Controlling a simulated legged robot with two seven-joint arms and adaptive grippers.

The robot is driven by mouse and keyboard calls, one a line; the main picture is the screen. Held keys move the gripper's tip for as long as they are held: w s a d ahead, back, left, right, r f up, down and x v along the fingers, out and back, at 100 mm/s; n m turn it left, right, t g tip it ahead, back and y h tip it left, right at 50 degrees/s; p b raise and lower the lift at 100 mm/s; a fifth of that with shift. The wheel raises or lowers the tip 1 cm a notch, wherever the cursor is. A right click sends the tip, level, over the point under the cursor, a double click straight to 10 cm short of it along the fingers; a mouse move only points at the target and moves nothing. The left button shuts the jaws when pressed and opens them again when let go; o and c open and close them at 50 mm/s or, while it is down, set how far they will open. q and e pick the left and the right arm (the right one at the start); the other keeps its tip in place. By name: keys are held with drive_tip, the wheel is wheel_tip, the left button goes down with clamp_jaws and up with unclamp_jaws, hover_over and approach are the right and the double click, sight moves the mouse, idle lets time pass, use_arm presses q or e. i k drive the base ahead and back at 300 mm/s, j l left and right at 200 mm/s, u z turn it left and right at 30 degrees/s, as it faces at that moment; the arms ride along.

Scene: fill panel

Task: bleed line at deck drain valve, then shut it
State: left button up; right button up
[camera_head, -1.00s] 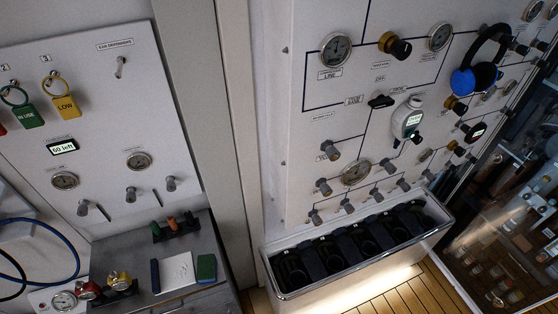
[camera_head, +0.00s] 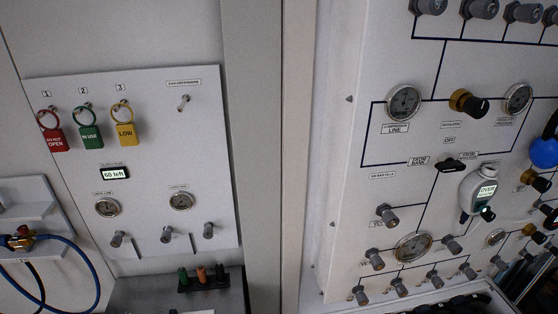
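Neither of my grippers is in view. The left panel (camera_head: 215,130) carries a row of three small grey valve knobs: left (camera_head: 116,239), middle (camera_head: 166,235) and right (camera_head: 209,230). Above them are two round gauges, one at left (camera_head: 107,207) and one at right (camera_head: 181,200). The right panel (camera_head: 350,150) has a black lever valve (camera_head: 452,165) below an OFF mark, a brass and black regulator knob (camera_head: 467,103), and several grey knobs along its lower lines, one at left (camera_head: 387,215). I cannot read which valve is labelled deck drain.
Red (camera_head: 54,140), green (camera_head: 89,136) and yellow (camera_head: 125,133) tags hang on the left panel above a "60 left" display (camera_head: 114,173). A handheld meter (camera_head: 480,190) hangs on the right panel. Blue ear defenders (camera_head: 544,152) show at the right edge. Blue hose (camera_head: 75,245) loops at lower left.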

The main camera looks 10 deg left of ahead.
sight(116, 242)
drive_tip(key=u, duration=1.6)
